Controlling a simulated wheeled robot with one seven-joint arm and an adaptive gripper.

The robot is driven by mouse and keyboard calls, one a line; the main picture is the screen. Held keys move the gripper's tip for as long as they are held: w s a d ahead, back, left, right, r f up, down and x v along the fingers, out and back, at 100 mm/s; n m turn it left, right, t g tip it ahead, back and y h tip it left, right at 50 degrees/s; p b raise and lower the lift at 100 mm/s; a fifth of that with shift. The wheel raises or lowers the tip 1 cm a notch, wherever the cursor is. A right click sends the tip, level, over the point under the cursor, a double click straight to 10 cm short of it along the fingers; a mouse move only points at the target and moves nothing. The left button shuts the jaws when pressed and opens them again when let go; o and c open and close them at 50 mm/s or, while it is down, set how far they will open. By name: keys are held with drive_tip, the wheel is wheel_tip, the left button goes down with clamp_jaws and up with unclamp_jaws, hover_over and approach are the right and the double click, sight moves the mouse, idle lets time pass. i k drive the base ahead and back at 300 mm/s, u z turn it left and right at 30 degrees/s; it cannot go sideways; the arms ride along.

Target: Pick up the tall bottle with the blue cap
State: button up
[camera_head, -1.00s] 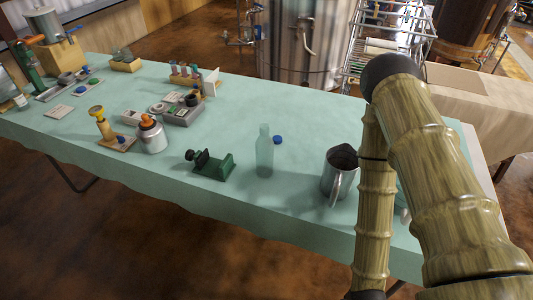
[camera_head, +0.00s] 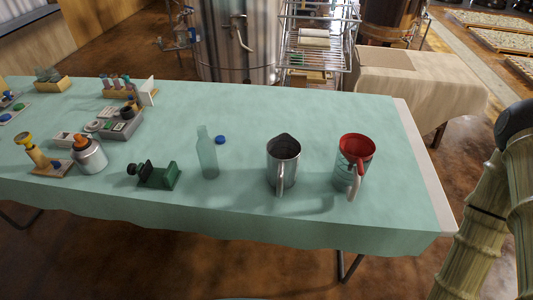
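A tall, translucent pale teal bottle (camera_head: 207,158) stands upright near the middle of the teal-covered table. No blue cap is visible on its neck. A small round blue cap-like piece (camera_head: 220,139) lies on the cloth just right of and behind the bottle. I cannot tell whether it belongs to the bottle. Only bamboo-textured links of my arm show, at the right edge, well away from the bottle. My gripper is outside the view.
A steel pitcher (camera_head: 283,163) and a red-lined metal mug (camera_head: 353,163) stand right of the bottle. A green device (camera_head: 158,175) sits to its left. A steel jar with an orange top (camera_head: 88,154) is farther left. Cloth before the bottle is clear.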

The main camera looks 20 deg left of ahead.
sight(205, 145)
drive_tip(key=z, duration=2.15)
drive_tip(key=k, duration=1.75)
drive_tip(key=u, duration=1.4)
